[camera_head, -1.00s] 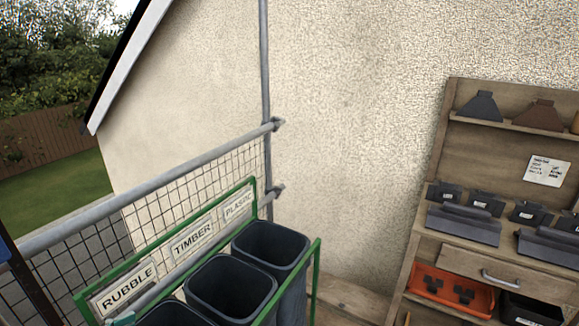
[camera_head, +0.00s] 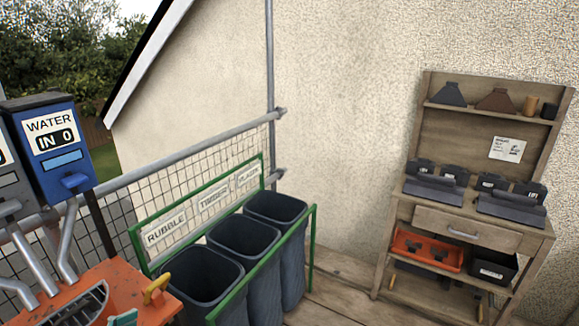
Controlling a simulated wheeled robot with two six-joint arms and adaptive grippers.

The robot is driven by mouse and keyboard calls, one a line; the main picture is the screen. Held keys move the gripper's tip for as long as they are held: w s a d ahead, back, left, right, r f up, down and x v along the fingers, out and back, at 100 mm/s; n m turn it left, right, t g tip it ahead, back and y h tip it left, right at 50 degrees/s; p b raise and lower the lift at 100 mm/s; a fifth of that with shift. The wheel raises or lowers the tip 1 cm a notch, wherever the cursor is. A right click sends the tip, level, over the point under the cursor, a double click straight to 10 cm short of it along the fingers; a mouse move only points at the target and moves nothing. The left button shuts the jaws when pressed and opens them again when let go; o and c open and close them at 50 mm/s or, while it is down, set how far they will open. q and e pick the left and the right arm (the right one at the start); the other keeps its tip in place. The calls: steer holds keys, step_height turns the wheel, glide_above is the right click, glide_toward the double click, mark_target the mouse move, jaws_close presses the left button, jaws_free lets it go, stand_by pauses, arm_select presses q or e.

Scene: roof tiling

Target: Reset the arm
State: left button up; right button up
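Neither of my grippers shows in the head view, and no part of either arm is clearly visible. Whether they hold anything is hidden. The head view takes in a scaffold platform with bins, a workbench and a water unit.
Three dark bins (camera_head: 243,240) stand in a green frame (camera_head: 313,235) by the mesh railing. A wooden workbench (camera_head: 420,220) with dark tiles stands right. A blue WATER box (camera_head: 50,150) and an orange machine (camera_head: 130,285) are at left. Plank floor (camera_head: 335,290) between bins and bench is clear.

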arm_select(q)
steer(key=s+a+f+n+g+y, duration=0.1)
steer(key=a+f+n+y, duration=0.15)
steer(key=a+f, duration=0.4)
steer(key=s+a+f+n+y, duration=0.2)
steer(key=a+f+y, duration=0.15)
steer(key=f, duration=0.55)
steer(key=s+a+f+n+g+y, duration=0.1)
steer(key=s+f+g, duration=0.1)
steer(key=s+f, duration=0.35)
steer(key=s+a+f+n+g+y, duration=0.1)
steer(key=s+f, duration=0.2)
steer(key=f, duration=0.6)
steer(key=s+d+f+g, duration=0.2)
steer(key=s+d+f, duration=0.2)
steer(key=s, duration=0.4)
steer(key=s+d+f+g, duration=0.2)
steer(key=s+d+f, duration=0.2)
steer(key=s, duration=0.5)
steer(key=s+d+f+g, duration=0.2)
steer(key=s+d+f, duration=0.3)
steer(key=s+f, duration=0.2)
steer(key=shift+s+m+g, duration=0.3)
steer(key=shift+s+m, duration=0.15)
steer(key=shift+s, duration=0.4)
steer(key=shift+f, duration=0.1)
